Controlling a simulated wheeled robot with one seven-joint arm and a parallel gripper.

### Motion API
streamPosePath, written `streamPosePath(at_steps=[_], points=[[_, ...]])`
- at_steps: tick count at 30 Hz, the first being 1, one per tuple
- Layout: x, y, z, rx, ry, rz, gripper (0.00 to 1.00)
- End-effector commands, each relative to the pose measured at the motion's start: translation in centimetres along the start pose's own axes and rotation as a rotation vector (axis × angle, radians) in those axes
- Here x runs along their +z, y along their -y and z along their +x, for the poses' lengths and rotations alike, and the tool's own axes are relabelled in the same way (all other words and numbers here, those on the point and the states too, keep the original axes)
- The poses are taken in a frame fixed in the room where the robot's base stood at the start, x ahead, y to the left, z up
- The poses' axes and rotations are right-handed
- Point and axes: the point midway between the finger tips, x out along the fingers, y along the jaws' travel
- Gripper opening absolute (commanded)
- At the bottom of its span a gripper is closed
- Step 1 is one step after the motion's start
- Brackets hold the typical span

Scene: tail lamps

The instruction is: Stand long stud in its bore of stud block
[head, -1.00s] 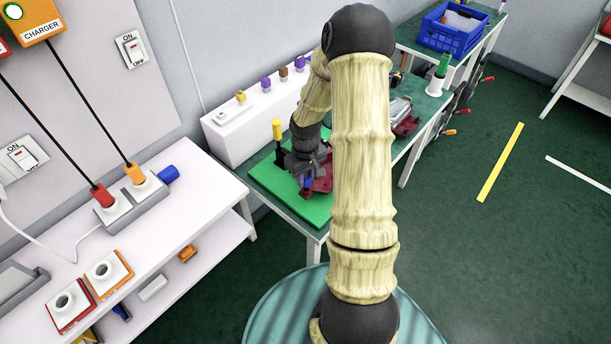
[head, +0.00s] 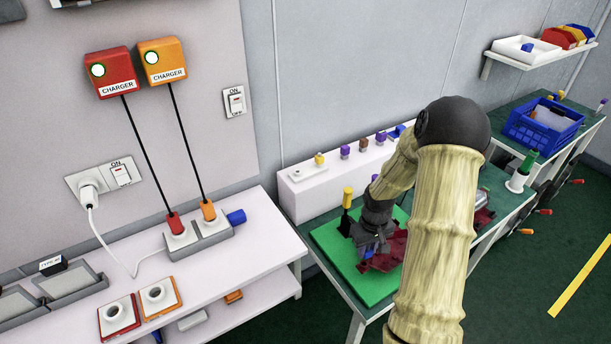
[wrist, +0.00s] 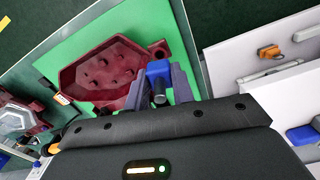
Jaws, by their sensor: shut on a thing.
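My gripper (wrist: 158,82) is shut on a blue-headed piece with a grey round shaft (wrist: 158,74), which looks like a stud. The piece sits between the two fingers beside a dark-red, tray-like housing (wrist: 104,72) on a green mat (wrist: 60,58). In the head view my gripper (head: 374,244) is low over the mat, and the housing (head: 388,252) is partly hidden by my arm. I cannot tell whether the piece touches the mat. A white block (head: 312,202) with coloured-headed pieces on top stands behind; I cannot tell whether it is the stud block.
A black tool with a yellow handle (head: 348,197) stands upright at the mat's back left. A white bench (head: 215,270) with charger sockets is at the left. A green-handled piece (head: 528,160) and a blue crate (head: 541,124) are farther right.

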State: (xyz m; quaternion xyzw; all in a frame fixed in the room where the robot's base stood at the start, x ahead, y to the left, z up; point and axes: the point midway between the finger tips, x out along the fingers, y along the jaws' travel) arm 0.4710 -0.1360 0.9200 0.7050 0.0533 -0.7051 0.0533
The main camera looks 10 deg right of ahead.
Motion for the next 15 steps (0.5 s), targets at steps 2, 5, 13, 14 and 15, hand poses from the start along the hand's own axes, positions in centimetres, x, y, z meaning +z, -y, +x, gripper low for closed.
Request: streamPosePath(at_steps=[2, 5, 13, 14, 15], points=[[0.0, 0.0, 0.0, 0.0, 0.0, 0.0, 0.0], [0.0, 0.0, 0.0, 0.0, 0.0, 0.0, 0.16], [0.0, 0.0, 0.0, 0.0, 0.0, 0.0, 0.01], [0.0, 0.0, 0.0, 0.0, 0.0, 0.0, 0.01], [-0.01, 0.02, 0.01, 0.0, 0.0, 0.0, 0.01]])
